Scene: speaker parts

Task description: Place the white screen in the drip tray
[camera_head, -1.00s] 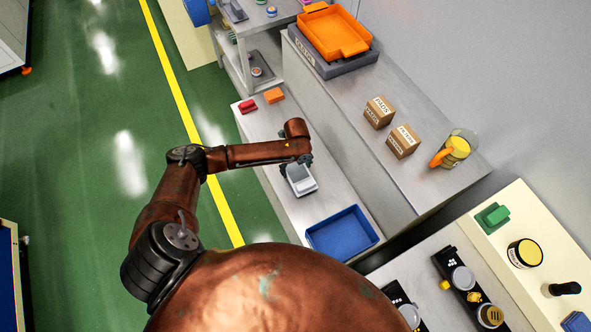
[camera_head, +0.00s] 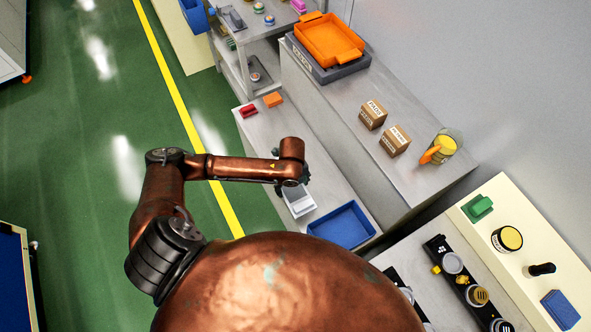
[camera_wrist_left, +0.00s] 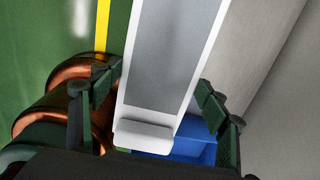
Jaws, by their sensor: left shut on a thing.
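The white screen (camera_head: 300,205), a white panel with a grey face, hangs below my left gripper (camera_head: 293,184) over the low grey bench in the head view. In the left wrist view the screen (camera_wrist_left: 165,60) runs between the two dark green fingers of the left gripper (camera_wrist_left: 160,92), which is shut on it. A blue tray (camera_head: 341,226) lies at the near end of the bench, right beside and below the screen. It shows partly behind the screen in the left wrist view (camera_wrist_left: 188,145). I cannot read a label on it. My right gripper is not in view.
A red block (camera_head: 248,111) and an orange block (camera_head: 273,99) sit at the bench's far end. An orange tray (camera_head: 330,42) rests on a dark tray on the higher bench, with two cardboard boxes and a jar (camera_head: 443,147). The bench middle is clear.

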